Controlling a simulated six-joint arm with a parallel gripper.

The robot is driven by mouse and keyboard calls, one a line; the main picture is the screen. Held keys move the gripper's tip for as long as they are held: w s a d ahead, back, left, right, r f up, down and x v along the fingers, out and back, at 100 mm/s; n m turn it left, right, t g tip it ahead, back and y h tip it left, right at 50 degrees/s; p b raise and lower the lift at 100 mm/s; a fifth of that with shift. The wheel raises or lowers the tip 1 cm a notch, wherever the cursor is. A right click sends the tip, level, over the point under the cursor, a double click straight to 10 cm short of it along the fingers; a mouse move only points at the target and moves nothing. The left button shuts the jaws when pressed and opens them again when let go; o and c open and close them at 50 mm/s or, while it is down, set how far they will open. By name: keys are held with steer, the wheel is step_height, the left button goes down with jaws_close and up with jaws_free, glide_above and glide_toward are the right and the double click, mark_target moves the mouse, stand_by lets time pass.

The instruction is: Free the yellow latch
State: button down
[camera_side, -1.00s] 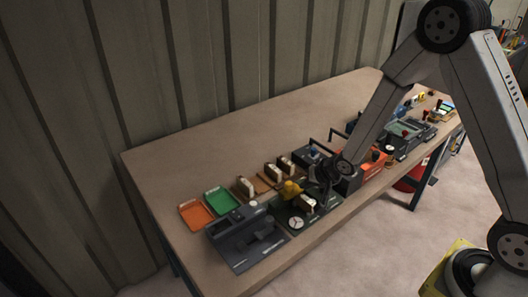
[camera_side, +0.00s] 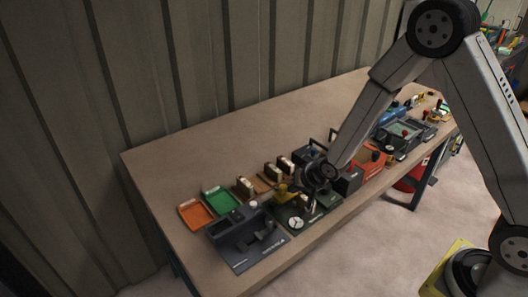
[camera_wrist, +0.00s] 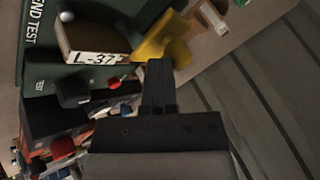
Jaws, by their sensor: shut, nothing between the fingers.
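The yellow latch (camera_wrist: 165,38) is at the upper middle of the wrist view, beside a brown and white block labelled L-37 (camera_wrist: 92,45). Both are at a dark green fixture (camera_wrist: 40,72) with white lettering that ends in "END TEST". In the side view the latch is a small yellow shape (camera_side: 282,191) left of my wrist. My gripper (camera_wrist: 158,66) is shut and empty, its fingertips just below the latch in the wrist picture. I cannot tell whether they touch it. In the side view my gripper partly hides the fixture.
A grey machine (camera_side: 238,240) stands at the left, with orange (camera_side: 195,214) and green (camera_side: 221,200) trays behind it. Red and dark fixtures crowd the bench on the right. The back of the bench (camera_side: 250,130) is clear, before a corrugated wall.

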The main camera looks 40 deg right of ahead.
mark_target(296, 195)
steer(key=shift+a, duration=0.5)
steer(key=shift+s+d, duration=0.1)
steer(key=shift+s+d, duration=0.4)
steer(key=shift+d, duration=0.05)
steer(key=shift+s+d, duration=0.75)
steer(key=shift+d, duration=0.1)
steer(key=v, duration=1)
steer(key=shift+s, duration=0.15)
steer(key=shift+d, duration=0.1)
steer(key=shift+s+r, duration=0.1)
